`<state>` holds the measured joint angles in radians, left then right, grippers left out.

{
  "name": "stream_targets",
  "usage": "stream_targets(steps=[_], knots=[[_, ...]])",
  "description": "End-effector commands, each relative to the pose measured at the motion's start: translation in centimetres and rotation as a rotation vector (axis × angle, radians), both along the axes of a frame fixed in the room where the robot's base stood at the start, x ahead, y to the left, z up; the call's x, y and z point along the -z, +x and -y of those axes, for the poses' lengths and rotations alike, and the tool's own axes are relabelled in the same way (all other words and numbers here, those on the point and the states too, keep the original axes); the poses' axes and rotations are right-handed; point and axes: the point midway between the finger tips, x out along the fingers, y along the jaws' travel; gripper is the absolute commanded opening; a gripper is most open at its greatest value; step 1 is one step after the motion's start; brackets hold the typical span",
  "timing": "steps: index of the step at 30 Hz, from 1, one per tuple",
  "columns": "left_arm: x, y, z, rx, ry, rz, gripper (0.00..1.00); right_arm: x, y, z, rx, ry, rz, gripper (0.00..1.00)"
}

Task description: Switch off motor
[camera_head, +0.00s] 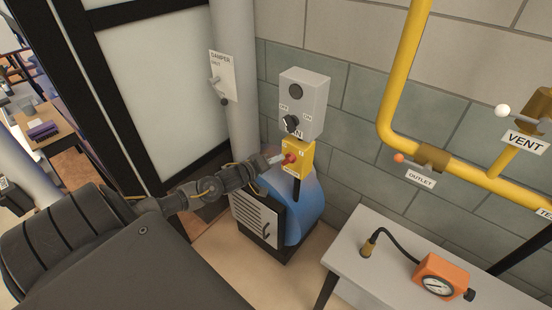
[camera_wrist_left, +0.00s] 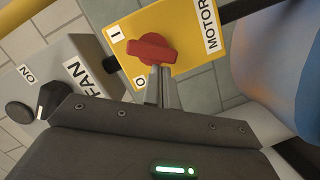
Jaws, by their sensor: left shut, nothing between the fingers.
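In the left wrist view the red knob (camera_wrist_left: 152,48) sits on the yellow plate (camera_wrist_left: 183,20) marked MOTOR, I and O. I cannot tell which mark the knob points to. My left gripper (camera_head: 276,160) reaches in from the left, with its fingertips at the knob. In the wrist view the left gripper's fingers (camera_wrist_left: 158,80) are shut with nothing between them, close against or touching the knob's edge. My right gripper is not in view.
The grey fan box (camera_head: 304,100), with a black knob (camera_head: 291,123), is right above. A blue motor housing (camera_head: 306,207) stands below. A damper lever (camera_head: 215,80) is on the pipe at left. Yellow pipes (camera_head: 402,70) and a table (camera_head: 366,275) with an orange gauge (camera_head: 440,277) are at right.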

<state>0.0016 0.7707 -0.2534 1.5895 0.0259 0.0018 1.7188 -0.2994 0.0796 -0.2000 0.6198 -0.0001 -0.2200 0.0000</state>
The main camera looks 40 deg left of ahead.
Motion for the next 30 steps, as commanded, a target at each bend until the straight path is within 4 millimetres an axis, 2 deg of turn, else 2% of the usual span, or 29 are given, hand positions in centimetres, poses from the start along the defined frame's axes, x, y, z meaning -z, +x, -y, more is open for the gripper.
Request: stream_targets(steps=[11,30], knots=[[0.04,-0.03,-0.03,0.0,-0.008,0.0,0.0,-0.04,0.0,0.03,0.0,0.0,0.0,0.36],[0.42,0.04,0.03,0.0,-0.122,0.001,0.0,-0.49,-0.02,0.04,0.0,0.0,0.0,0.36]])
